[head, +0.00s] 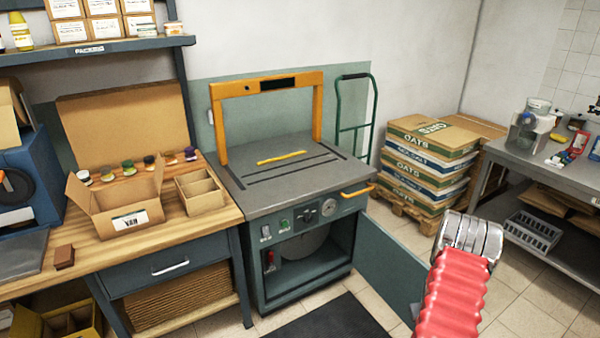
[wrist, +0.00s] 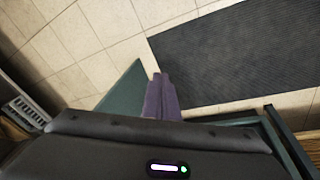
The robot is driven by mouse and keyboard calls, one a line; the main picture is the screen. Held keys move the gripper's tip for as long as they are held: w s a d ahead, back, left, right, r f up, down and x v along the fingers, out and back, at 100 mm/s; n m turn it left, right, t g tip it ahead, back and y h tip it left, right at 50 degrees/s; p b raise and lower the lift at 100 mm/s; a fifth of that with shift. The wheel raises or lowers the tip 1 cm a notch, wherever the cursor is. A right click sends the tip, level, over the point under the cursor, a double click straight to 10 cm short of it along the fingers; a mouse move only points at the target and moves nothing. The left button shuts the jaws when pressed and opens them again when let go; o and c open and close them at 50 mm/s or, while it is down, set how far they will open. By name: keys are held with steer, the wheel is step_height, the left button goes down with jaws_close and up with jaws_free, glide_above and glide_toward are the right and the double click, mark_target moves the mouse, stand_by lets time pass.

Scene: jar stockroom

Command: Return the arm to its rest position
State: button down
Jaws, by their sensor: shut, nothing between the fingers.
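My gripper (wrist: 160,78) shows in the wrist view with its two purplish fingers together and nothing between them. It points down over the tiled floor, beside the left edge of a dark ribbed mat (wrist: 245,55). The green cabinet door (wrist: 124,88) shows just left of the fingers. In the head view, my red ribbed arm with a metal joint rises at the lower right, in front of the floor and near the open door (head: 395,268). The gripper itself does not show in the head view.
A strapping machine (head: 290,195) with an orange arch stands mid-view, its lower cabinet open. Left is a wooden bench (head: 190,225) with an open carton (head: 125,205). Oats sacks (head: 425,160) are stacked behind. A grey table (head: 530,160) stands right.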

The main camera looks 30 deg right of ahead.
steer(key=w+a+r+g+y, duration=0.1)
steer(key=w+a+r, duration=0.1)
steer(key=a+r, duration=1.05)
steer(key=w+a+r+y, duration=0.1)
steer(key=w+a+r, duration=0.2)
steer(key=a+r, duration=0.95)
steer(key=s+a+r+n+t, duration=0.2)
steer(key=s+a+r, duration=0.1)
steer(key=a+r, duration=0.5)
steer(key=s+a+r+n+t, duration=0.1)
steer(key=s+a+r, duration=0.2)
steer(key=a+r, duration=0.5)
steer(key=s+a+r+n+t, duration=0.2)
steer(key=a+r, duration=0.7)
steer(key=a, duration=0.5)
steer(key=shift+s+n+t+y, duration=0.3)
steer(key=shift+s, duration=0.1)
steer(key=c, duration=2.5)
jaws_free()
